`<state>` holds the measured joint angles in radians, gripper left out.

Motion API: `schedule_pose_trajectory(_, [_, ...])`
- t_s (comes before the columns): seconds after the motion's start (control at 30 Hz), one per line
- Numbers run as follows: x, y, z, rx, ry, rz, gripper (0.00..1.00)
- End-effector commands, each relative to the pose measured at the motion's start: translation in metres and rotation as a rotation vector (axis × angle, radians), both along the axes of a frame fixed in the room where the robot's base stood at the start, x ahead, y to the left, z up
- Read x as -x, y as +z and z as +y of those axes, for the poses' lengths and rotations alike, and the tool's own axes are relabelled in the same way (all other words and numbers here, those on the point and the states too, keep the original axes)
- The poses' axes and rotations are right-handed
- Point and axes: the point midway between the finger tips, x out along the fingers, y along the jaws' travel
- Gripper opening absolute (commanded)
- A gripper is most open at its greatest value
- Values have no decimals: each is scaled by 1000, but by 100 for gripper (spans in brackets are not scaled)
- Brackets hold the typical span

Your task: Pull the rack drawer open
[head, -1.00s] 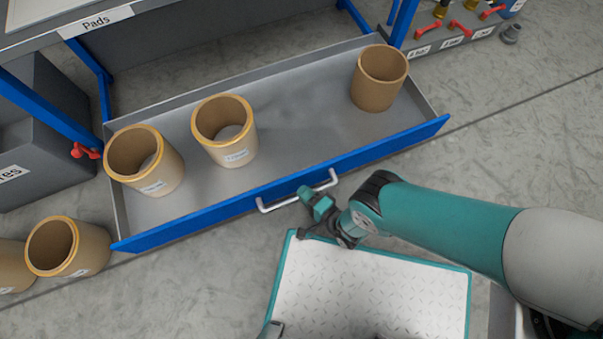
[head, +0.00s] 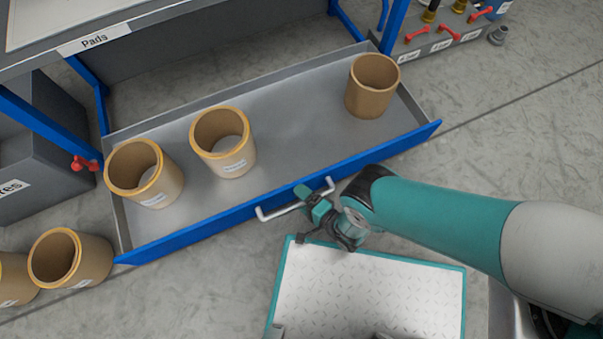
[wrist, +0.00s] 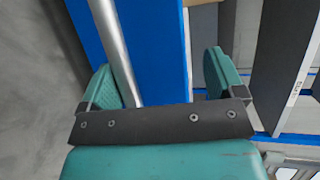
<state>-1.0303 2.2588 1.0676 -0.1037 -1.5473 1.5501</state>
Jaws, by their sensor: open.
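The rack drawer (head: 282,202) is a long grey tray with a blue front, standing well out from the rack. Its silvery bar handle (head: 273,213) is on the blue front, and it also shows in the wrist view (wrist: 113,52). My gripper (head: 309,194) is at the handle. In the wrist view my gripper (wrist: 160,82) is open, with the handle bar between its two teal fingers, nearer the left one. Three tan cylindrical pots stand in the drawer: one at left (head: 160,188), one beside it (head: 235,160) and one at right (head: 363,102).
More tan pots (head: 88,265) stand on the floor at left. A grey bin (head: 40,150) is left of the drawer. My white tread-plate deck (head: 370,290) is below the gripper. Red-handled parts (head: 447,32) sit at upper right. The floor right of the drawer is clear.

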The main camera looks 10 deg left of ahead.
Motion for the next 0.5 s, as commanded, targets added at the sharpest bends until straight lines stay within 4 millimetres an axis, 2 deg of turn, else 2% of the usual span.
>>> schedule_pose_trajectory(0.03, [-6,33,7,-24,-2,-24,82])
schedule_pose_trajectory(0.3, [-9,107,8,-24,-5,-35,82])
schedule_pose_trajectory(0.33, [-9,115,8,-23,-4,-36,72])
schedule_pose_trajectory(0.37, [-8,122,8,-25,-4,-36,48])
schedule_pose_trajectory(0.4, [-7,130,8,-23,-2,-32,44])
schedule_pose_trajectory(0.5, [-6,146,7,-20,-1,-27,44])
